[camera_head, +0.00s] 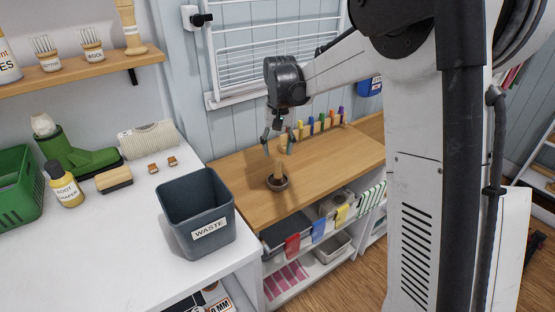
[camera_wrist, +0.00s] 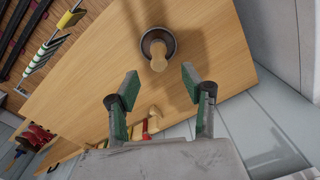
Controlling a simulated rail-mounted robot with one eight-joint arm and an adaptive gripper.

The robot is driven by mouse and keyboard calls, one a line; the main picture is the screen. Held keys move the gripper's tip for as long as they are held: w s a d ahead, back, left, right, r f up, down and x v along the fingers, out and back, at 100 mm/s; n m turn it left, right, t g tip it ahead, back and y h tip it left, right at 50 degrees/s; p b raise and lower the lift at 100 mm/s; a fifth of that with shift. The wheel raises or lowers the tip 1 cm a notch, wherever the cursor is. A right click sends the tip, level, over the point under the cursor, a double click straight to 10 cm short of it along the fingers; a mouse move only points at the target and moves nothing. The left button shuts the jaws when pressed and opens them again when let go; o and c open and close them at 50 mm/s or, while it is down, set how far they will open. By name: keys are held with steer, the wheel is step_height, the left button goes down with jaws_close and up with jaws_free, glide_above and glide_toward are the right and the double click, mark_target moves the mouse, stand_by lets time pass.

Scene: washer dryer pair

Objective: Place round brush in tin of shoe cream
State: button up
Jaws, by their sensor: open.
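The round brush (camera_head: 279,168) has a pale wooden handle and stands roughly upright in the dark round tin of shoe cream (camera_head: 278,185) on the wooden worktop. In the wrist view the brush handle (camera_wrist: 158,50) rises from inside the tin's dark rim (camera_wrist: 172,42). The bristles are hidden. My gripper (camera_head: 277,146) is open and empty, above and just behind the brush. In the wrist view the fingertips (camera_wrist: 160,82) are spread apart, with the handle beyond them and not between them.
A grey waste bin (camera_head: 196,218) stands on the white counter left of the worktop. Colored upright items (camera_head: 320,122) line the worktop's back edge. The worktop around the tin is clear.

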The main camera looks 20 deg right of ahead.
steer(key=shift+r, duration=0.7)
steer(key=shift+s+r, duration=0.25)
steer(key=shift+r, duration=0.05)
steer(key=s+r+n+t, duration=0.15)
steer(key=s+r, duration=0.25)
steer(key=s, duration=0.4)
steer(key=s+r+m+t, duration=0.1)
steer(key=s+r+t, duration=0.1)
steer(key=s+r, duration=0.5)
steer(key=s+f+n+t, duration=0.1)
steer(key=s+f+t, duration=0.2)
steer(key=s, duration=1.3)
steer(key=shift+s+a+f+t, duration=0.15)
steer(key=shift+s+f+t, duration=0.15)
steer(key=shift+f, duration=0.9)
steer(key=shift+c, duration=0.2)
